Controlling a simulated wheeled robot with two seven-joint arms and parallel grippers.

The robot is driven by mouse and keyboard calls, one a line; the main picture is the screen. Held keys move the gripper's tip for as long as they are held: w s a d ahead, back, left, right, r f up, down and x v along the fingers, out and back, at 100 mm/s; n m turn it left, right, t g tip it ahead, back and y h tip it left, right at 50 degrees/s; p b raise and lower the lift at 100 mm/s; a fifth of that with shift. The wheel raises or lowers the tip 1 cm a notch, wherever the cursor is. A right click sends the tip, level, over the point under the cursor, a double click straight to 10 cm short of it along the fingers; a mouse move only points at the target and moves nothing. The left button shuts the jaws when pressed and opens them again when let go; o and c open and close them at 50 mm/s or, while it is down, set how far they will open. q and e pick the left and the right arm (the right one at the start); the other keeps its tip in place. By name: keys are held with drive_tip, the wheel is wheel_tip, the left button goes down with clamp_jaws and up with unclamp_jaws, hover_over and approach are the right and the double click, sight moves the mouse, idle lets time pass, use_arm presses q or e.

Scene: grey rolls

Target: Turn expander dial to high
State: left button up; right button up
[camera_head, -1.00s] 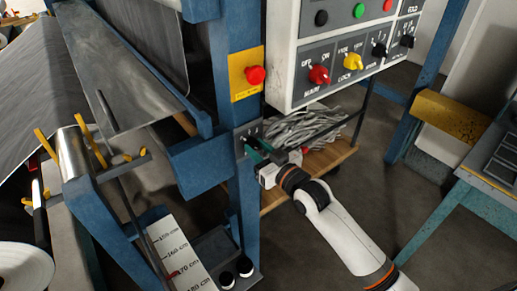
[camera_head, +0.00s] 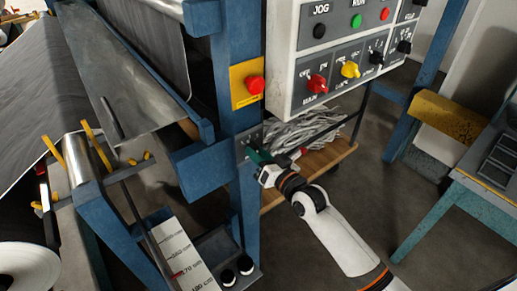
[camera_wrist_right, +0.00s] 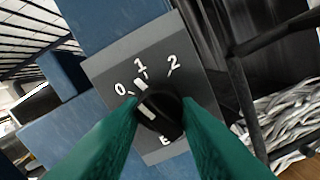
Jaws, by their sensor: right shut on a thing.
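The expander dial (camera_wrist_right: 160,115) is a black knob with a white mark, on a grey plate (camera_wrist_right: 108,72) printed 0, 1 and 2. The white mark points up and slightly left, close to the 1. A label below the dial is mostly hidden by my fingers. My right gripper (camera_wrist_right: 158,122) is shut on the dial, one green finger on each side. In the head view my right gripper (camera_head: 256,158) is at the small plate on the blue post, where it hides the dial. My left gripper is not in view.
A yellow plate with a red button (camera_head: 255,85) is above on the post. A white control box (camera_head: 345,60) with several coloured knobs hangs to the right. A wooden cart (camera_head: 322,160) with grey strips stands behind my gripper. Blue machine frame lies left.

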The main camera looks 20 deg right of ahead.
drive_tip(key=m+p, duration=0.2)
drive_tip(key=m, duration=0.3)
drive_tip(key=shift+r+m, duration=0.15)
drive_tip(key=shift+m, duration=0.25)
drive_tip(key=m, duration=0.3)
drive_tip(key=shift+p, duration=0.4)
drive_tip(key=shift+m, duration=1.9)
drive_tip(key=o, duration=1)
drive_tip(key=shift+c, duration=0.2)
drive_tip(key=shift+s, duration=0.1)
drive_tip(key=b+v, duration=0.1)
drive_tip(key=v, duration=1)
drive_tip(key=shift+s+d, duration=0.15)
drive_tip(key=shift+s, duration=0.25)
